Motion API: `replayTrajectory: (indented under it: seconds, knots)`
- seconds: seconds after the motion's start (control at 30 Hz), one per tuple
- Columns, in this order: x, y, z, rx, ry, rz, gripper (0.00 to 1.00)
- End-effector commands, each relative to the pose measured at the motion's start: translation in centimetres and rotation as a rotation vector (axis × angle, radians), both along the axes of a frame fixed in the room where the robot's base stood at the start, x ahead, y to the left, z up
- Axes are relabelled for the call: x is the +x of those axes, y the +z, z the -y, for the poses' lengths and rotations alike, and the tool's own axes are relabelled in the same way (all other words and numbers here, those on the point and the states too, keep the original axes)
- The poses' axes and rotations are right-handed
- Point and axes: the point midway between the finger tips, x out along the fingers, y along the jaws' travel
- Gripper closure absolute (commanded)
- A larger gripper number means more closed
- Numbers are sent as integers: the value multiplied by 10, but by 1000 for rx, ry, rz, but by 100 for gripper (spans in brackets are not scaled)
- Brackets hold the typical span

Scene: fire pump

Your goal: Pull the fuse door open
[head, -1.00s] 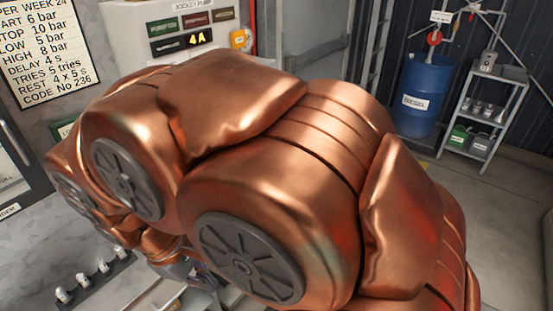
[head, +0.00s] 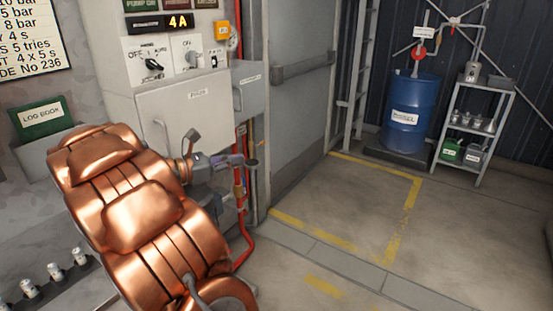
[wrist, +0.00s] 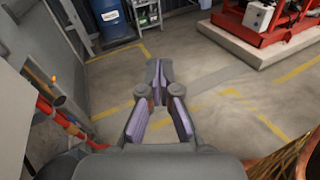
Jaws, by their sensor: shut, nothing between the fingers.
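The fuse door (head: 190,110) is most likely the pale grey panel with a small label, low on the control cabinet in the head view; the label is too blurred to read surely. My gripper (head: 250,161) is in front of the door's lower right part, pointing right, with nothing held. In the wrist view my gripper's fingertips (wrist: 158,66) meet, pointing over open floor. The door does not clearly show there. My arm and wrist hide the door's lower edge.
A blue drum (head: 412,115) and a shelf (head: 475,125) stand far right. The middle floor is clear.

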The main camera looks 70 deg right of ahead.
Motion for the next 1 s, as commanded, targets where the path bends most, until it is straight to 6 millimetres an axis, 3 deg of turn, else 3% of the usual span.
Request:
replayTrajectory:
  seconds: [0.03,0.33,1.0]
  knots:
    - [5,-9,9,-13,6,-39,100]
    - [15,-6,32,-43,27,-128,100]
    - [-46,-6,120,-41,26,-126,100]
